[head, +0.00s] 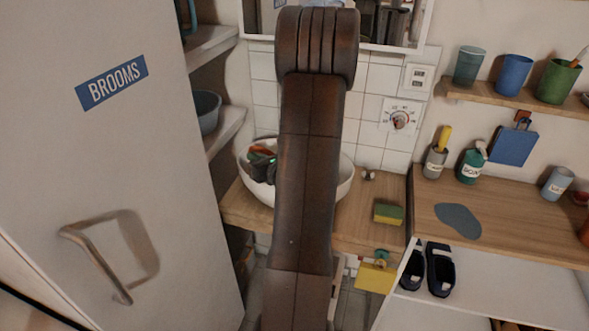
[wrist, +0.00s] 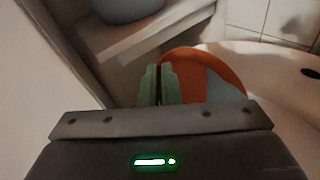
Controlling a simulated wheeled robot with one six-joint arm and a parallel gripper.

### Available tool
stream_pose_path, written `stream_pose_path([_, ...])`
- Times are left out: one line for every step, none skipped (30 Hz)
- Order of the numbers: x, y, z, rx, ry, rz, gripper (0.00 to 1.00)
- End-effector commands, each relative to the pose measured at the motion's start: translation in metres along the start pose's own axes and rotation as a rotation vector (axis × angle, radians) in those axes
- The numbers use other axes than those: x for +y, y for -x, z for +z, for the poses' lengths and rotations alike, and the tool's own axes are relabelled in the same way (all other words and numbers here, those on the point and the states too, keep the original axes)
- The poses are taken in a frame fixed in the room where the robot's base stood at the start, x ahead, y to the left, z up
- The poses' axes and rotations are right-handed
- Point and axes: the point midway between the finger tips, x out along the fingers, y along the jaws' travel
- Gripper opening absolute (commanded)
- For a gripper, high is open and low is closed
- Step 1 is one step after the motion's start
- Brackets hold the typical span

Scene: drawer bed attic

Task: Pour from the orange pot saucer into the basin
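The orange pot saucer (wrist: 203,60) shows just beyond my fingertips in the wrist view, its face tilted, with a grey-blue patch on its right part. My gripper (wrist: 158,84) has its two green fingers close together on the saucer's left edge. In the head view my gripper (head: 267,166) is at the left part of the white basin (head: 345,183), partly behind my arm, and a bit of orange shows there. The basin also shows in the wrist view (wrist: 285,105), at the right, beside and below the saucer. My arm hides the basin's middle.
A tall cabinet marked BROOMS (head: 110,160) stands close on the left. A shelf with a grey-blue bowl (head: 207,110) is above the basin's left side. A sponge (head: 388,213) lies right of the basin on the wooden counter (head: 350,235).

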Motion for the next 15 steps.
stream_pose_path([-0.0010, 0.0004, 0.0005, -0.002, -0.005, 0.001, 0.00])
stream_pose_path([-0.0015, 0.0005, 0.0005, -0.003, -0.008, 0.002, 0.00])
stream_pose_path([-0.0021, 0.0007, 0.0005, -0.005, -0.012, 0.003, 0.00])
stream_pose_path([-0.0026, 0.0009, 0.0005, -0.006, -0.015, 0.004, 0.00])
stream_pose_path([-0.0032, 0.0011, 0.0004, -0.007, -0.018, 0.004, 0.00])
stream_pose_path([-0.0039, 0.0014, 0.0004, -0.008, -0.022, 0.005, 0.00])
stream_pose_path([-0.0045, 0.0017, 0.0004, -0.009, -0.025, 0.005, 0.00])
stream_pose_path([-0.0051, 0.0019, 0.0005, -0.011, -0.028, 0.006, 0.00])
stream_pose_path([-0.0058, 0.0022, 0.0006, -0.012, -0.032, 0.007, 0.00])
stream_pose_path([-0.0063, 0.0025, 0.0007, -0.014, -0.035, 0.007, 0.00])
stream_pose_path([-0.0069, 0.0027, 0.0008, -0.015, -0.038, 0.008, 0.00])
stream_pose_path([-0.0075, 0.0030, 0.0009, -0.017, -0.042, 0.009, 0.00])
stream_pose_path([-0.0080, 0.0032, 0.0009, -0.018, -0.045, 0.010, 0.00])
stream_pose_path([-0.0085, 0.0034, 0.0009, -0.019, -0.048, 0.011, 0.00])
stream_pose_path([-0.0092, 0.0037, 0.0008, -0.021, -0.052, 0.012, 0.00])
